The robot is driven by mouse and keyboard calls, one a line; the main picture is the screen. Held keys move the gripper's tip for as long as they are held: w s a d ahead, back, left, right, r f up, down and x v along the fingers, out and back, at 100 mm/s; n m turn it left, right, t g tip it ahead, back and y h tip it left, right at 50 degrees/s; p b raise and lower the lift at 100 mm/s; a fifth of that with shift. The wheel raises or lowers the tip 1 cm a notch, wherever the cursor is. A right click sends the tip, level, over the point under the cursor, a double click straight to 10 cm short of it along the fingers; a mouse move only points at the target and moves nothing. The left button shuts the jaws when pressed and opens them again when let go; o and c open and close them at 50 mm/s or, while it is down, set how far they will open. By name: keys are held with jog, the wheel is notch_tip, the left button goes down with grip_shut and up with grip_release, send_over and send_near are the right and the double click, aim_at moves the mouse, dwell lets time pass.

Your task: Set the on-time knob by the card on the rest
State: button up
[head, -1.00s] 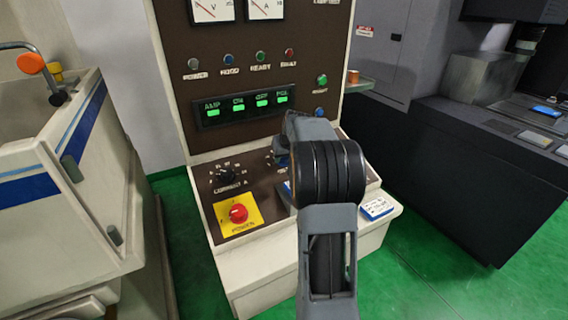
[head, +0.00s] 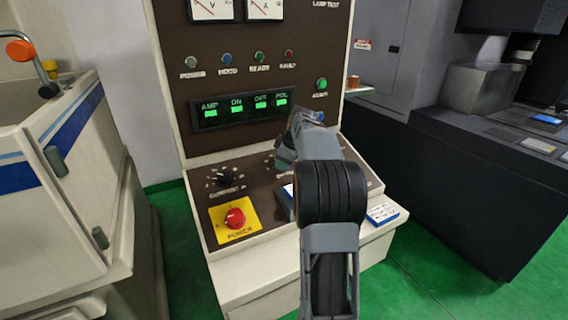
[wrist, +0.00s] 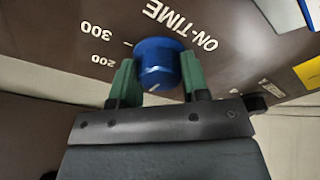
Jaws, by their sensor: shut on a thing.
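The blue on-time knob (wrist: 157,62) sits between the two green fingers of my gripper (wrist: 158,72) in the wrist view, and the gripper is shut on it. A short white pointer line shows on the knob's face, at the lower side in this view. The ON-TIME lettering and the marks 300 and 200 show upside down beside it; the other marks are hidden. In the head view my arm covers the knob. A small white card with a blue edge (head: 382,212) lies at the right of the console; its writing is too small to read.
The console (head: 262,290) also carries a black current knob (head: 223,177) and a red power switch (head: 234,217) on a yellow plate. Green displays (head: 245,108) and lamps are above. A cream machine (head: 75,190) stands left, a dark cabinet (head: 480,190) right.

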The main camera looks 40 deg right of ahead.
jog(key=n, duration=0.4)
jog(key=shift+d+n+y, duration=0.1)
jog(key=shift+n+y, duration=0.2)
jog(key=shift+n, duration=0.1)
jog(key=n+g, duration=0.1)
jog(key=n, duration=0.3)
jog(key=shift+n, duration=0.3)
jog(key=n, duration=0.4)
jog(key=shift+w+r+g, duration=0.1)
jog(key=shift+g, duration=0.3)
jog(key=shift+n+p, duration=0.45)
jog(key=shift+n, duration=1.85)
jog(key=o, duration=0.9)
jog(key=shift+o, duration=0.2)
